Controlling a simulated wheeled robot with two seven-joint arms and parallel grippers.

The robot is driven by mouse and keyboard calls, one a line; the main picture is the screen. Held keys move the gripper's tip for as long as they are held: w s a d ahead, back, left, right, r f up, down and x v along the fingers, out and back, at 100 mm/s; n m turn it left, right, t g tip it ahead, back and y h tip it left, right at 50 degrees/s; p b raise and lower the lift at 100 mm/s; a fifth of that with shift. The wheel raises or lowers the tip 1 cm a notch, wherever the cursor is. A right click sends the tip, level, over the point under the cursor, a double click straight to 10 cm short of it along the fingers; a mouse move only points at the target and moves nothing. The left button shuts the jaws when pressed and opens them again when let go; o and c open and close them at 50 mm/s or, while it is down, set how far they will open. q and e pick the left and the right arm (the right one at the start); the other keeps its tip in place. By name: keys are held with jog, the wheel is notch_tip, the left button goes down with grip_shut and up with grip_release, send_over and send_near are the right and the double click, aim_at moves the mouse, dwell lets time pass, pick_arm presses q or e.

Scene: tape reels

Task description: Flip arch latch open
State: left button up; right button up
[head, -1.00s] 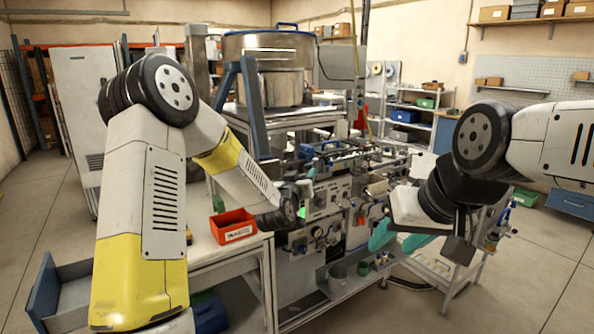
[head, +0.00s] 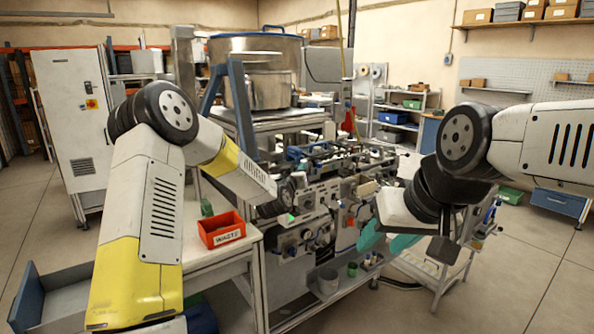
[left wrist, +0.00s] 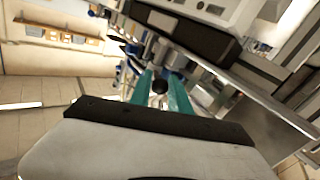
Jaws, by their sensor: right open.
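The machine (head: 306,237) stands in the middle of the head view, with knobs, hoses and small fittings on its front and top. I cannot pick out the arch latch on it for certain. My left arm reaches to the machine's left front corner, and its gripper is mostly hidden behind the wrist there. My right gripper (head: 388,241) is open in front of the machine's right part.
A red waste bin (head: 221,229) sits on the white table (head: 205,262) left of the machine. A large metal bowl (head: 255,80) stands on a frame behind. A small stand (head: 440,275) is at the right.

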pick_arm(q)
grip_shut()
jog(key=shift+a, duration=0.1)
jog(key=shift+w+a+m+h, duration=0.25)
jog(key=shift+m+h, duration=0.25)
jog(key=shift+h, duration=0.3)
jog(key=shift+w+a+m+g+h, duration=0.1)
jog(key=shift+a+m+g+h, duration=0.1)
jog(key=shift+m+g+h, duration=0.65)
jog(key=shift+h, duration=0.25)
jog(key=o, duration=0.6)
grip_release()
jog(key=shift+c, duration=0.2)
